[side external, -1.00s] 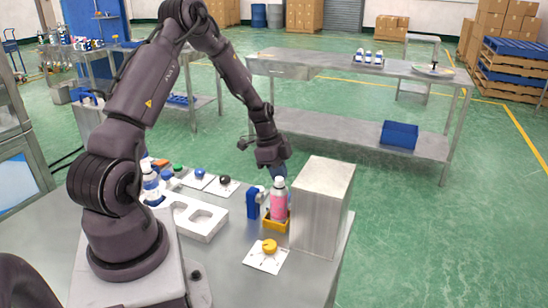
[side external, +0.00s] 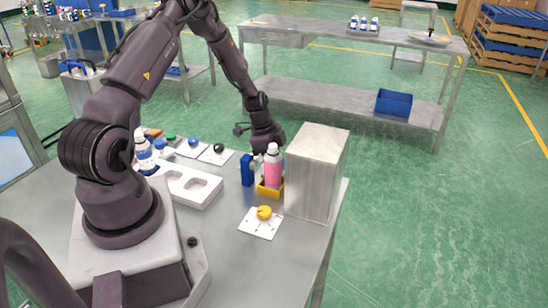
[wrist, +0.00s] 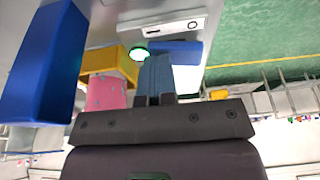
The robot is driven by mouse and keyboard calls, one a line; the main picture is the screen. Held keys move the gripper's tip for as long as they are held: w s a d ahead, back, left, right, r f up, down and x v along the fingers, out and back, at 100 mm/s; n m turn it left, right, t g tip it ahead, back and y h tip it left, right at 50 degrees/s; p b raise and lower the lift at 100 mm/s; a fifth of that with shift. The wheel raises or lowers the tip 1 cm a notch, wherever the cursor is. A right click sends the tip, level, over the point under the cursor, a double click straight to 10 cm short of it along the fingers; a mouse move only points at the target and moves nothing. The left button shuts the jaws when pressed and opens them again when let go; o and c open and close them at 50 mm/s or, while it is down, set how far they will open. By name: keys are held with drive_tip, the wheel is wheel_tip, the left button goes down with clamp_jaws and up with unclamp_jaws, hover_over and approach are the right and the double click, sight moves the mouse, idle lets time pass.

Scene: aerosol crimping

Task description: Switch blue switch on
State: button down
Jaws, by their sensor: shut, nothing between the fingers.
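My gripper (side external: 262,151) is shut and empty, low behind the pink spray can (side external: 273,166), left of the metal box; the can partly hides its tips. In the wrist view the bluish fingers (wrist: 158,72) end close to a blue bar-shaped part (wrist: 178,47) beside a lit green round piece (wrist: 140,53). Whether they touch, and whether this bar is the blue switch, I cannot tell. A round blue knob (side external: 193,142) also sits on a white plate at the back left of the table, apart from my gripper.
The pink can stands in a yellow holder (side external: 268,192), with a blue block (side external: 247,170) to its left. The tall metal box (side external: 316,172) stands close on the right. A yellow knob (side external: 264,212) lies in front, and a white tray (side external: 187,187) to the left.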

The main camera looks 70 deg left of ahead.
drive_tip(key=shift+w+a+r, duration=0.3)
drive_tip(key=shift+w+a, duration=0.25)
drive_tip(key=v, duration=1.4)
drive_tip(key=shift+w+d, duration=0.25)
drive_tip(key=shift+w, duration=0.15)
drive_tip(key=shift+s+d, duration=0.4)
drive_tip(key=shift+d, duration=0.2)
